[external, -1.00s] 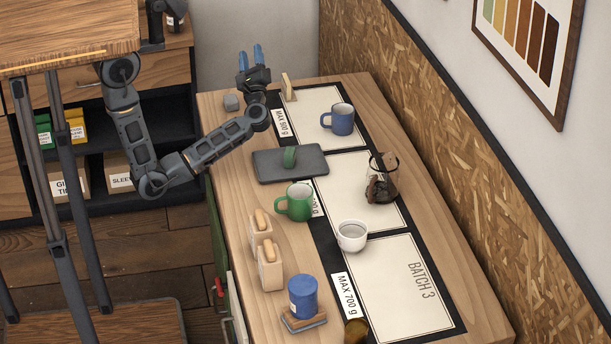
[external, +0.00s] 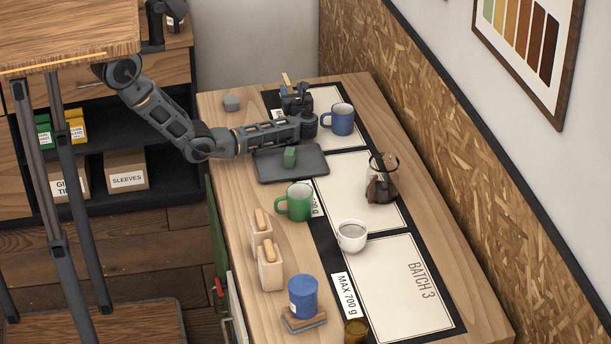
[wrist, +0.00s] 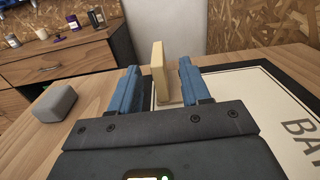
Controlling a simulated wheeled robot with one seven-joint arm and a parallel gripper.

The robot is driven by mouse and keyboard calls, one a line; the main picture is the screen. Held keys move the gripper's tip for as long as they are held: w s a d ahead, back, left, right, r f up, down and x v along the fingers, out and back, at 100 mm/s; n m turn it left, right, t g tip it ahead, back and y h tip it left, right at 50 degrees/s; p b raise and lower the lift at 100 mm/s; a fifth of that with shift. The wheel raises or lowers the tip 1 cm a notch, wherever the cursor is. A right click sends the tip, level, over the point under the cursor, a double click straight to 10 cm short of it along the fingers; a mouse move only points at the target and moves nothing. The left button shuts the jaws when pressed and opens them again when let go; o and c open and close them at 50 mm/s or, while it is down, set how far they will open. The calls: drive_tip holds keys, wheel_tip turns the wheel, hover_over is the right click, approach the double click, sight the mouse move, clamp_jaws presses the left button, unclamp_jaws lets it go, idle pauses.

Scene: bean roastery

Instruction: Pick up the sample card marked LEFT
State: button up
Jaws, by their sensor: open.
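A thin pale wooden piece (wrist: 160,72) stands upright on the table in the wrist view, between the two blue fingers and a little beyond them. No LEFT marking is readable on it, so I cannot tell whether it is the sample card. Its top also shows in the external view (external: 286,80), behind my gripper. My gripper (external: 297,98) is low over the back end of the table. Its fingers (wrist: 157,82) are apart with a gap around the line of the piece, and nothing is visibly gripped.
A grey block (wrist: 54,102) lies left of my gripper. A blue mug (external: 342,121) stands close on the right.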

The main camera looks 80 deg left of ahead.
sight(284, 74)
drive_tip(key=shift+a+f, duration=0.25)
drive_tip(key=a+b, duration=0.1)
drive_tip(key=a, duration=0.2)
drive_tip(key=a+b, duration=0.2)
drive_tip(key=a, duration=0.1)
drive_tip(key=shift+s+a+f+b, duration=0.1)
drive_tip(key=shift+s+a+b, duration=0.1)
drive_tip(key=shift+b, duration=0.1)
drive_tip(key=shift+w+a+r, duration=0.1)
drive_tip(key=shift+a+r, duration=0.1)
drive_tip(key=shift+a, duration=0.15)
drive_tip(key=shift+c, duration=0.3)
clamp_jaws()
